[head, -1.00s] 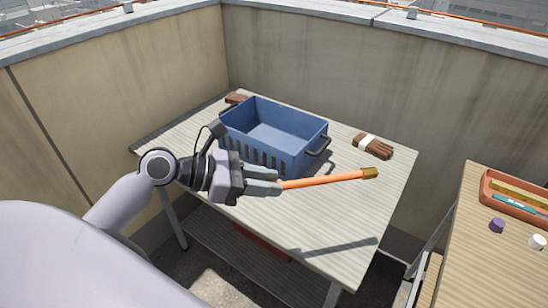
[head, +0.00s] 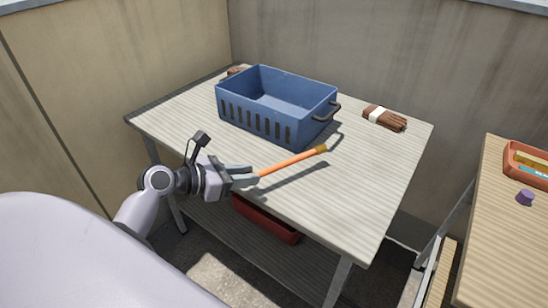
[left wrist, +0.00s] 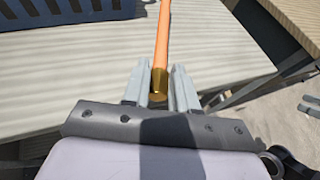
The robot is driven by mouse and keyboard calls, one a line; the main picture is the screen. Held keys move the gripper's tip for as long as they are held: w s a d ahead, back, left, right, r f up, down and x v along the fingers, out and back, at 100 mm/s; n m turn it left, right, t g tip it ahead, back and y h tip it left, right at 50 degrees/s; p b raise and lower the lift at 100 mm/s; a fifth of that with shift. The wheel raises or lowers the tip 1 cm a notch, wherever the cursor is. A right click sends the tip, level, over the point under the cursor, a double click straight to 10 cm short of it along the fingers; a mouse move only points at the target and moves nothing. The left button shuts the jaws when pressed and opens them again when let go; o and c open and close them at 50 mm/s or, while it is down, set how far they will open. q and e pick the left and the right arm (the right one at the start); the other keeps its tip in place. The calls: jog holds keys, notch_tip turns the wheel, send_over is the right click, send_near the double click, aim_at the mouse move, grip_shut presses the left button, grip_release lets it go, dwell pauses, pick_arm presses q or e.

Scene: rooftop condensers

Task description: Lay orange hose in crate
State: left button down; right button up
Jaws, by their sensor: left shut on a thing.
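My left gripper (head: 248,177) is shut on the orange hose (head: 288,164) near one of its brass ends. The hose is a short straight length held above the table, pointing right and slightly away, with a brass fitting at its free end. In the left wrist view the hose (left wrist: 162,38) rises from between the two fingers (left wrist: 160,88). The blue crate (head: 262,121) stands on the table behind the hose, with slotted sides and a dark handle at its right end. The part of its floor that shows is bare.
The slatted table (head: 340,205) has free room in front and right of the crate. A brown glove bundle with a white band (head: 384,118) lies right of it. A red tray (head: 266,220) is below. A second table (head: 505,235) holds a purple cap (head: 525,197).

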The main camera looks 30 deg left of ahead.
aim_at(286, 164)
pick_arm(q)
jog(key=w, duration=0.3)
jog(key=w+b, duration=0.1)
jog(key=w, duration=0.3)
jog(key=w+d+b, duration=0.1)
jog(key=w, duration=0.3)
jog(key=shift+w+f+b, duration=0.15)
jog(key=shift+f+b, duration=0.55)
jog(key=shift+f, duration=1.1)
jog(key=c, duration=0.9)
grip_release()
jog(key=shift+f, duration=0.1)
